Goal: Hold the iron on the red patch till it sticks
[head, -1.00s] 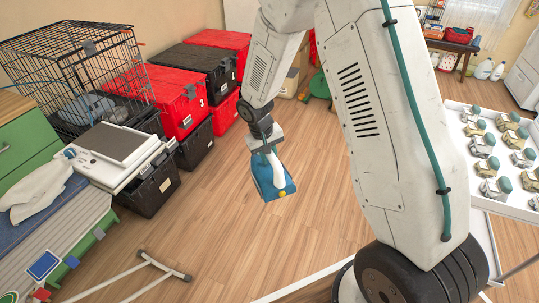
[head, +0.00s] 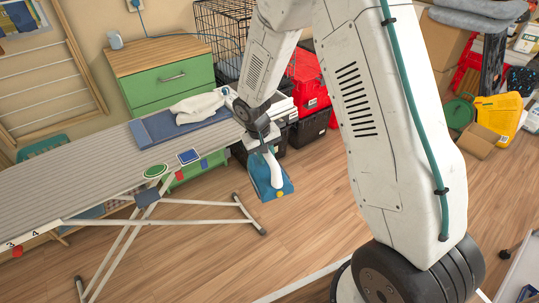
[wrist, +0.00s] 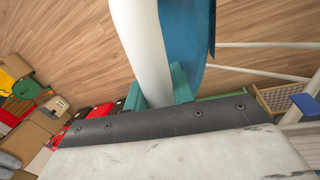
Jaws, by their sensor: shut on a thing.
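My gripper (head: 264,147) is shut on the white handle of a blue iron (head: 271,180). The iron hangs over the open floor, right of the ironing board (head: 95,180) and apart from it. In the wrist view the teal fingers (wrist: 158,88) close around the white handle, and the blue iron body (wrist: 185,35) is beyond. On the board lie a green oval patch (head: 155,171) and a blue square patch (head: 189,156).
A blue mat (head: 180,125) and white cloth (head: 198,107) lie at the board's right end. A green drawer cabinet (head: 165,82) stands behind. The board's crossed legs (head: 125,235) reach onto the floor. Red and black totes (head: 308,85) stand behind the arm. Floor near the iron is clear.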

